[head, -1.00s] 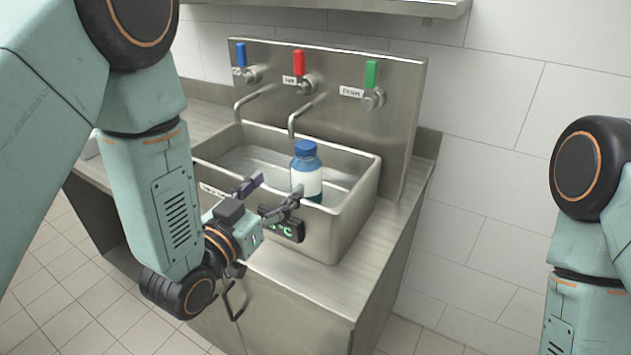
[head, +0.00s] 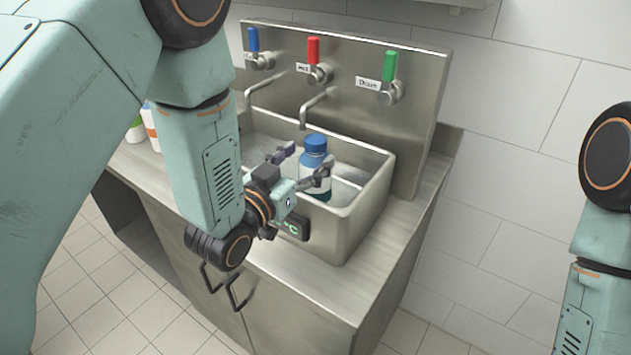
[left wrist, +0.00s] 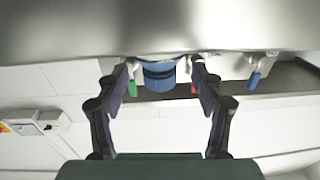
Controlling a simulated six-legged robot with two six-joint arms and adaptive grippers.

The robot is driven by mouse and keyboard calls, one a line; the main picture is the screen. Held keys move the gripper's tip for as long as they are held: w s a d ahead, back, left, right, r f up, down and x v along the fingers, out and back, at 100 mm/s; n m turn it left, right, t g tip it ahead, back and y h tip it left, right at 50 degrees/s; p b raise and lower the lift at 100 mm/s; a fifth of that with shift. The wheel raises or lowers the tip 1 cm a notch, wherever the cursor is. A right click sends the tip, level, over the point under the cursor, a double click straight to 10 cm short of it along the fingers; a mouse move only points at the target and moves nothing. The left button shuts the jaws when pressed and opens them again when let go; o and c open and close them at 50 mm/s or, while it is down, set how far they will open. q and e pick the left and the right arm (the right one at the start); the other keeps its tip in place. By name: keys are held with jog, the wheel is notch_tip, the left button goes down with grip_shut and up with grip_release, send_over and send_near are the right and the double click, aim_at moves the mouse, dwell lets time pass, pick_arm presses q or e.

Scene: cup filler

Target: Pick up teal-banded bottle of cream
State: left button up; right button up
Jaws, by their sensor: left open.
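A bottle with a blue cap and white label (head: 318,187) stands upright in the sink basin (head: 378,180). In the left wrist view the blue cap (left wrist: 159,76) shows between the two open fingers (left wrist: 160,85), upside down. I cannot tell whether the fingers touch the bottle. My right gripper is out of view.
Two faucets hang over the basin, one (head: 318,104) close behind the bottle. Blue, red and green valve handles (head: 390,66) line the back panel. More bottles (head: 151,126) stand on the left counter, partly hidden by my left arm. A temperature display (head: 293,226) is on the basin front.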

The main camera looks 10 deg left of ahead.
aim_at(311, 155)
pick_arm(q)
jog(key=x, duration=0.2)
jog(key=shift+w+d, duration=0.3)
jog(key=shift+w, duration=0.45)
jog(key=shift+s+a, duration=0.1)
jog(key=shift+s, duration=0.05)
jog(key=c, duration=1)
jog(key=shift+f, duration=0.1)
grip_shut()
